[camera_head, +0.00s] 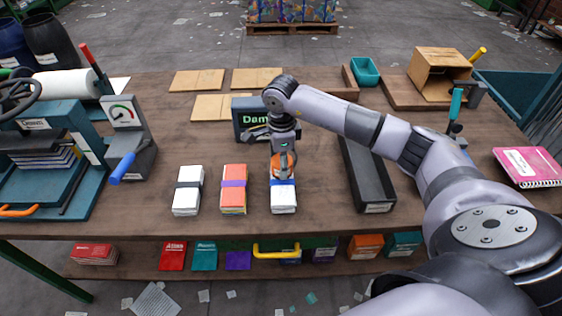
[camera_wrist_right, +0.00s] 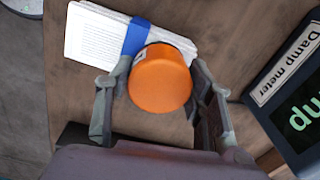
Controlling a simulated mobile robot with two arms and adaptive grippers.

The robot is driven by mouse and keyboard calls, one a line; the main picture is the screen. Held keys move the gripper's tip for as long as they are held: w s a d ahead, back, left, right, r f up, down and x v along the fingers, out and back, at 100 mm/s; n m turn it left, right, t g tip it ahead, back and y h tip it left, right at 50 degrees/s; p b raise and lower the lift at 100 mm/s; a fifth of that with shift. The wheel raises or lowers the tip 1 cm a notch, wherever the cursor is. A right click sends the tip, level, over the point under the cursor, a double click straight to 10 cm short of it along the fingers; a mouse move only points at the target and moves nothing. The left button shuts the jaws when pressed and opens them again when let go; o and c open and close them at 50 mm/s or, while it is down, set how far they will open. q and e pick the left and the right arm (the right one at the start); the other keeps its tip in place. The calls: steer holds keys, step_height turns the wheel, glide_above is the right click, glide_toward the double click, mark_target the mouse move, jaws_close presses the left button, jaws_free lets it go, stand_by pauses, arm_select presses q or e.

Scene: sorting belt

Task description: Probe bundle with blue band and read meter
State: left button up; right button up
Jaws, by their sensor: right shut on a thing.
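My right gripper (camera_head: 283,158) is shut on an orange round-topped probe (camera_head: 292,165), with a finger on either side of it in the wrist view (camera_wrist_right: 160,80). The probe is over the white paper bundle with a blue band (camera_head: 284,204). In the wrist view its orange body partly covers the bundle (camera_wrist_right: 98,36) beside the band. Its tip is hidden, so contact cannot be told. The damp meter (camera_head: 241,118) stands behind, partly hidden by my arm; large green letters beginning "Dam" show on its dark screen, and its label shows in the wrist view (camera_wrist_right: 290,65).
A white bundle with a dark band (camera_head: 188,190) and an orange-red one with a purple band (camera_head: 234,188) lie to the left. A long dark tray (camera_head: 368,178) lies right. Cardboard sheets (camera_head: 197,80) lie behind.

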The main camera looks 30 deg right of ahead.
steer(key=shift+r+p, duration=0.7)
steer(key=shift+r, duration=0.2)
steer(key=shift+r+p, duration=1.75)
steer(key=shift+r, duration=1.35)
steer(key=shift+d, duration=0.1)
